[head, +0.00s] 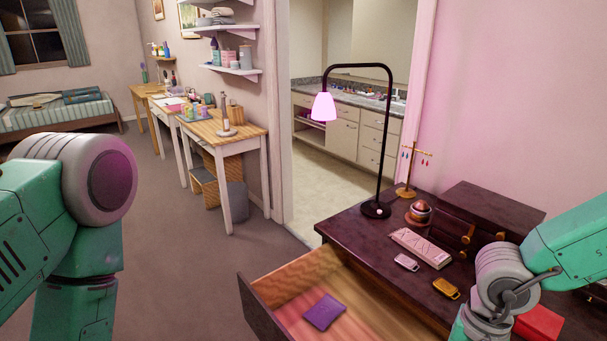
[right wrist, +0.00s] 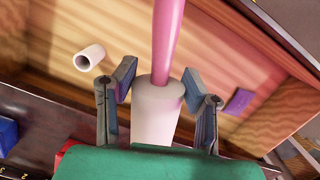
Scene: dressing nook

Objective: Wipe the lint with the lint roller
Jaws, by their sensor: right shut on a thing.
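The lint roller, with a white roll (right wrist: 155,112) and a pink handle (right wrist: 165,40), shows in the right wrist view. My right gripper (right wrist: 160,88) is shut on it, one finger on each side of the white roll. The pink handle points away from the gripper, over the open drawer (head: 268,319). The roller and my right gripper's fingers are out of sight in the head view. I cannot make out any lint. My left arm shows at the left of the head view, but its gripper is out of frame.
A purple packet (head: 324,312) lies in the drawer. A hollow white tube (right wrist: 90,58) shows against the drawer's wood. The dark dresser top (head: 345,226) holds a lamp (head: 376,208), a jewellery box (head: 490,215), a pink box (head: 421,247) and a red box (head: 540,324).

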